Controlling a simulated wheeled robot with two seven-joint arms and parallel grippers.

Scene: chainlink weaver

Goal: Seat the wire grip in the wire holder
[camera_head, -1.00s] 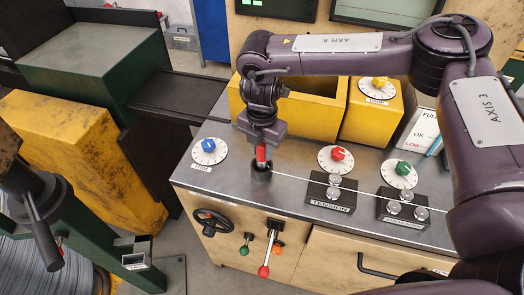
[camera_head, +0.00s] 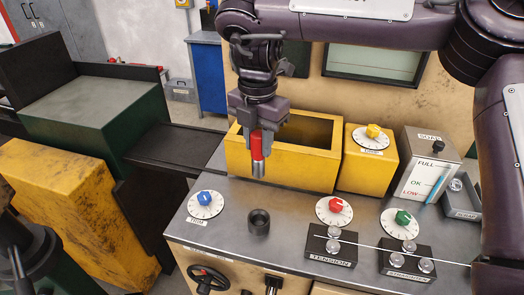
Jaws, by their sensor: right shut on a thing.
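My right gripper (camera_head: 257,128) is shut on the wire grip (camera_head: 257,146), which has a red upper part and a metallic lower end. The grip hangs nearly upright in front of the yellow bin. The wire holder (camera_head: 259,222) is a small dark round cup on the grey bench top, with an open top. In the picture the grip is above the holder and apart from it, with a clear gap. I see no wire at the grip. My left gripper is not in view.
Blue (camera_head: 206,199), red (camera_head: 335,205) and green (camera_head: 403,217) knobs on white dials stand on the bench. A wire (camera_head: 365,246) runs over the tension (camera_head: 331,255) and right-hand (camera_head: 406,268) roller blocks. The yellow bin (camera_head: 290,174) stands behind.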

